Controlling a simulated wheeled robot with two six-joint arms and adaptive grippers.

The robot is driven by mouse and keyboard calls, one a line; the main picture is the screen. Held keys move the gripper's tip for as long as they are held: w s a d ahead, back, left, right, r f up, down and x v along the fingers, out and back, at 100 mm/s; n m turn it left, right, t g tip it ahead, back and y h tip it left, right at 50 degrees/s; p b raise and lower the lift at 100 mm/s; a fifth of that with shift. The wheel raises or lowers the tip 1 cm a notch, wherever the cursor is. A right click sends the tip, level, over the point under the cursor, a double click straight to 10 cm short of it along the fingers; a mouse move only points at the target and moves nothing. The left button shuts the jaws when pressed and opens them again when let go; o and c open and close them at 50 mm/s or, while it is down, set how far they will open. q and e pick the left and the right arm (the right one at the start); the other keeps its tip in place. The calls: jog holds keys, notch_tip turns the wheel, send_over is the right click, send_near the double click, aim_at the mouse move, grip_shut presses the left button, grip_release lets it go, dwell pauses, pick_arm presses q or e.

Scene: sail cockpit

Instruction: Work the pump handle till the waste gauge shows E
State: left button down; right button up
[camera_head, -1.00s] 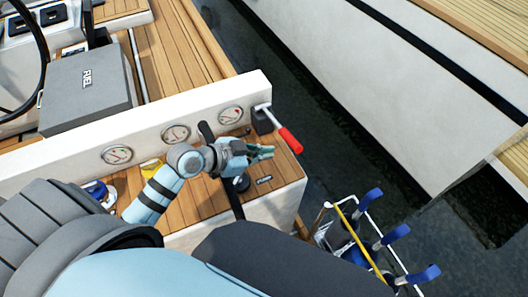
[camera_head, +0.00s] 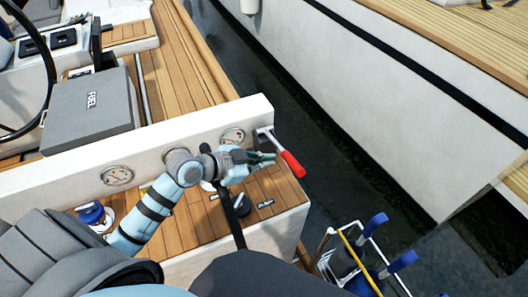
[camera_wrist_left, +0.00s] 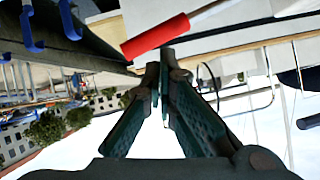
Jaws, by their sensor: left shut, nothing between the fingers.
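The pump handle has a red grip (camera_head: 293,163) on a pale metal lever, fixed at the right end of the white coaming. My left gripper (camera_head: 270,160) is shut and empty, its fingertips just left of the red grip; I cannot tell whether they touch. In the left wrist view the red grip (camera_wrist_left: 155,38) lies across just beyond the shut fingertips (camera_wrist_left: 161,75). One round gauge (camera_head: 233,136) sits on the coaming near the lever and another gauge (camera_head: 117,175) farther left. Their labels and needles are too small to read. My right gripper is not in view.
A grey box marked FUEL (camera_head: 90,110) sits behind the coaming. A blue-capped item (camera_head: 91,213) and a black knob (camera_head: 241,204) are on the wooden deck below. Blue-ended fittings (camera_head: 377,224) stand at lower right. Dark water lies right of the handle.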

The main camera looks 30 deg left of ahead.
pick_arm(q)
jog(key=w+a+r+n+h+b, duration=0.1)
jog(key=w+a+r+h+b, duration=0.1)
jog(key=w+a+r+b, duration=0.4)
jog(key=n+g+h, duration=0.1)
jog(key=n, duration=0.1)
send_over(290, 161)
jog(key=f, duration=0.3)
jog(key=shift+w+a+f, duration=0.25)
jog(key=shift+w+f, duration=0.05)
jog(key=shift+w, duration=0.05)
jog(key=f, duration=0.3)
jog(key=shift+s+d+f+b, duration=0.25)
jog(key=shift+f+b, duration=0.05)
jog(key=shift+s+f, duration=0.2)
jog(key=shift+f, duration=0.1)
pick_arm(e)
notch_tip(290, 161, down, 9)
pick_arm(q)
jog(key=shift+w, duration=0.1)
